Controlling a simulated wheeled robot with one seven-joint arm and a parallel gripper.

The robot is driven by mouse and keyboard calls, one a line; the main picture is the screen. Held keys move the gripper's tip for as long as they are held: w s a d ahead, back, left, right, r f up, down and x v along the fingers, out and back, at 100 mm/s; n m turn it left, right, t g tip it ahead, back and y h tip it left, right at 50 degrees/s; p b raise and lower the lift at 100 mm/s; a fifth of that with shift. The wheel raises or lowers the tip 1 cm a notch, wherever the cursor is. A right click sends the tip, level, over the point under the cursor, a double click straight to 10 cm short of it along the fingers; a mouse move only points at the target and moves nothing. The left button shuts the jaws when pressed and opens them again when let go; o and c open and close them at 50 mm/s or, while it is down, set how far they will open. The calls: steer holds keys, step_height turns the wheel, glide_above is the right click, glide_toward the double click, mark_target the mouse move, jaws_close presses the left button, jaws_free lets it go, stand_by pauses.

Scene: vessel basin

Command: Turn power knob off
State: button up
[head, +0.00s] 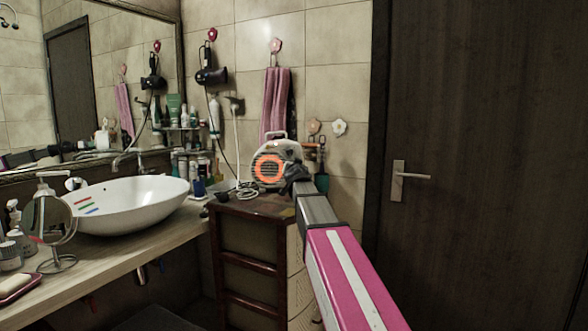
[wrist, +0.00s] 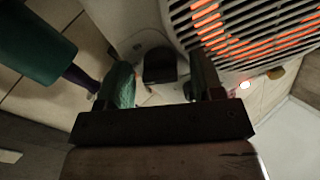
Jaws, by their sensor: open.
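The heater (head: 262,155) is a pale fan heater with an orange glowing front grille, standing on a small dark wooden cabinet. In the wrist view its grille (wrist: 250,30) fills the upper right, with glowing orange bars. A dark knob-like part (wrist: 160,66) on the pale casing shows between my fingertips. It looks like the power knob, but I see no markings. My gripper (wrist: 162,85) is open, with one finger on each side of the dark part. Contact cannot be told. In the head view, my gripper (head: 297,174) is at the heater's right side and partly hides it.
The dark cabinet (head: 247,207) stands beside the counter with a white basin (head: 125,203). Bottles and a corded hair dryer (head: 211,76) are at the wall. A pink towel (head: 276,103) hangs behind the heater. A dark door (head: 480,130) is at right.

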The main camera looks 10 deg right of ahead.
steer(key=c, duration=0.9)
steer(key=shift+c, duration=0.2)
steer(key=shift+n, duration=10)
